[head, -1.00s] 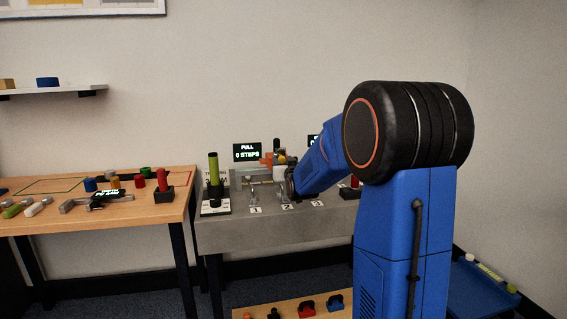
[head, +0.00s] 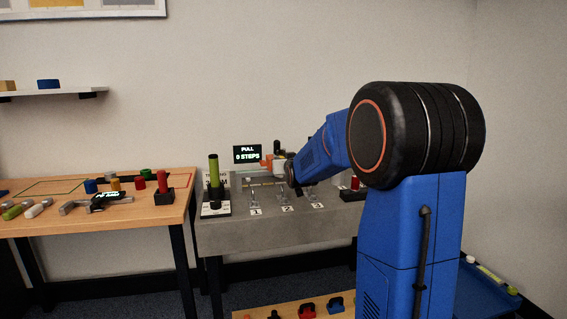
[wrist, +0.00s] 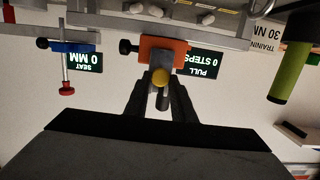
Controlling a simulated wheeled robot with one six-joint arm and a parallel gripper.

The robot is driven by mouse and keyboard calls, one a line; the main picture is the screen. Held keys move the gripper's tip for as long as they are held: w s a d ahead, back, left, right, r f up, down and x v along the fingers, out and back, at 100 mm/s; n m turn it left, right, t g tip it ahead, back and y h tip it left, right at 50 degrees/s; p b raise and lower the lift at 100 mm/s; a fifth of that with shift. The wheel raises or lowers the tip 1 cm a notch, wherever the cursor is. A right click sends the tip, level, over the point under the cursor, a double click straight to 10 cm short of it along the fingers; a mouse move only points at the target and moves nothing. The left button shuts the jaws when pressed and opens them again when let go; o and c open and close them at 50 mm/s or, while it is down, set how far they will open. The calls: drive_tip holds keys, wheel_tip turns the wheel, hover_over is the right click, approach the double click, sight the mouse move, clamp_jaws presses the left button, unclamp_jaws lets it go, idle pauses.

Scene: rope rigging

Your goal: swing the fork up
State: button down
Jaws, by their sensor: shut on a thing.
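In the wrist view, my gripper (wrist: 161,94) has its two dark fingers on either side of a small yellow-ended piece (wrist: 160,77) with a short dark rod. This piece sits at an orange block (wrist: 174,50) with a black side knob, on the grey rail. Which part is the fork I cannot tell for sure. In the head view, the orange block (head: 266,161) shows at the back of the grey bench, just left of my gripper. My own wrist hides most of the grip there.
The grey bench (head: 235,240) has numbered spots and a green-handled post (head: 214,172) at its left. A "PULL 0 STEPS" display (head: 247,154) stands behind. A blue clamp with a red-ended screw (wrist: 66,80) is beside the block in the wrist view. A wooden table (head: 150,212) stands left.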

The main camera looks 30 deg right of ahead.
drive_tip(key=c, duration=1.5)
unclamp_jaws()
drive_tip(key=v, duration=1.7)
drive_tip(key=shift+s, duration=0.2)
